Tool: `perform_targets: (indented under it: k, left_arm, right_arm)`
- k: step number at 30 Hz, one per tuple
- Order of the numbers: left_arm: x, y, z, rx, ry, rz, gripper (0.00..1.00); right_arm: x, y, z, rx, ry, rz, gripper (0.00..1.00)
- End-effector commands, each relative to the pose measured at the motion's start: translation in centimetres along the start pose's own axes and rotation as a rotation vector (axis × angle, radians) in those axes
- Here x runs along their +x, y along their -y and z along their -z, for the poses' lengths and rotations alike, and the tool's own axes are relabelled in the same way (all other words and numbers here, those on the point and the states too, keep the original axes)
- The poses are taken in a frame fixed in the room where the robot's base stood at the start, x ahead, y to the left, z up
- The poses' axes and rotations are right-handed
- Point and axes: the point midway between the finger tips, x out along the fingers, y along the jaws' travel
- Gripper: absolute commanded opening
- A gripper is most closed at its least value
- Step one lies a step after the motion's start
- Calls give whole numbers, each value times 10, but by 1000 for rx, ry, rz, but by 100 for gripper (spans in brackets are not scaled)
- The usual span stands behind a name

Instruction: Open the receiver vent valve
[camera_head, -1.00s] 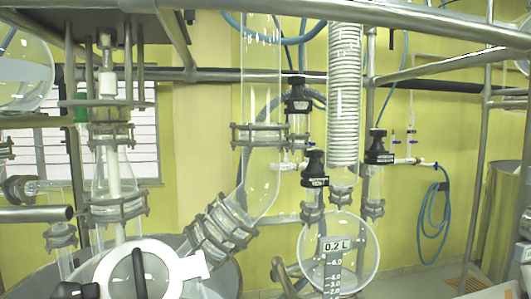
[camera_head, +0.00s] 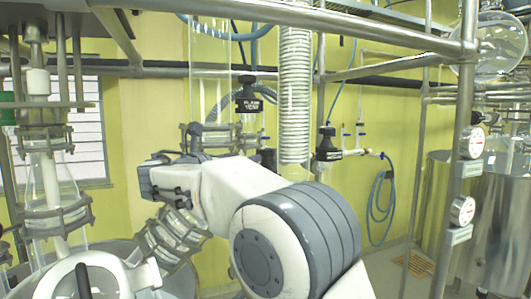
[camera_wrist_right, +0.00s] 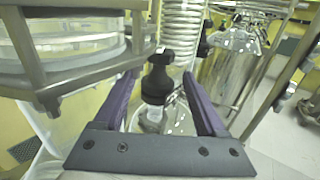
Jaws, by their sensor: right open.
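A black valve knob (camera_wrist_right: 157,82) on a glass neck stands between the fingers of my right gripper (camera_wrist_right: 160,76) in the right wrist view. The gripper is open, with one purple-grey finger on each side of the knob, and I see no firm contact. In the head view my right arm covers most of this spot; a dark bit of a valve (camera_head: 267,158) shows just above the arm. Two other black valves show there, one labelled at upper centre (camera_head: 248,96) and one at the right (camera_head: 326,146). I cannot read the labels surely. My left gripper is out of view.
A coiled glass condenser (camera_head: 295,95) stands behind my arm. A clamped glass flange (camera_wrist_right: 75,65) is close on the left in the wrist view. Steel rails (camera_head: 370,30) cross above. Gauges (camera_head: 472,142) and steel vessels (camera_head: 495,215) stand at the right.

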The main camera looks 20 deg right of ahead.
Motion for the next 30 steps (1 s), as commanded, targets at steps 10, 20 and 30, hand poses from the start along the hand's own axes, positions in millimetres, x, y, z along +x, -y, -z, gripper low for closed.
perform_targets:
  k: [10, 20, 30]
  left_arm:
    - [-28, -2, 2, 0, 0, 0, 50]
    - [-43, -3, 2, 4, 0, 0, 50]
    - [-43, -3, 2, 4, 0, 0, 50]
  right_arm:
    - [67, 2, -3, -1, -3, 4, 74]
    - [108, 1, 0, 2, -4, -1, 74]
    - [112, 1, 1, 3, -4, -1, 74]
